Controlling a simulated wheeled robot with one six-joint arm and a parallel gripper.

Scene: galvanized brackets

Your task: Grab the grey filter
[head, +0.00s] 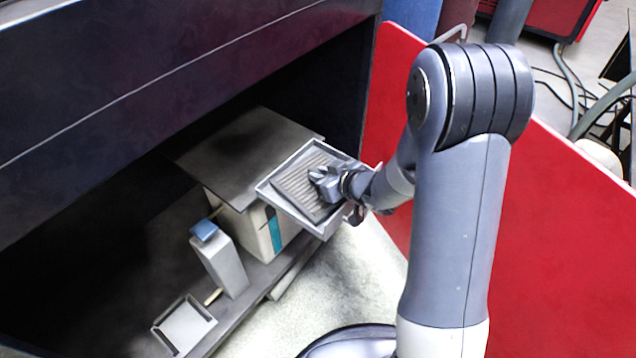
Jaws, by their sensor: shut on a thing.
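The grey filter (300,188) is a ribbed panel lying inside a light grey, shallow square tray or frame (276,200). My gripper (318,178) reaches in from the right and is shut on the filter near its right side. The fingertips are small here and partly hidden by the wrist. The frame is tilted and sits at the front edge of a box-like unit; I cannot tell whether it rests on it or hangs clear. The filter's right part is hidden behind my gripper.
A beige box (245,225) with a flat dark top (247,150) stands on a low shelf inside a dark cabinet. A grey block (220,265) with a blue top and a small open tray (184,325) stand to the left. A red panel (560,240) is on the right.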

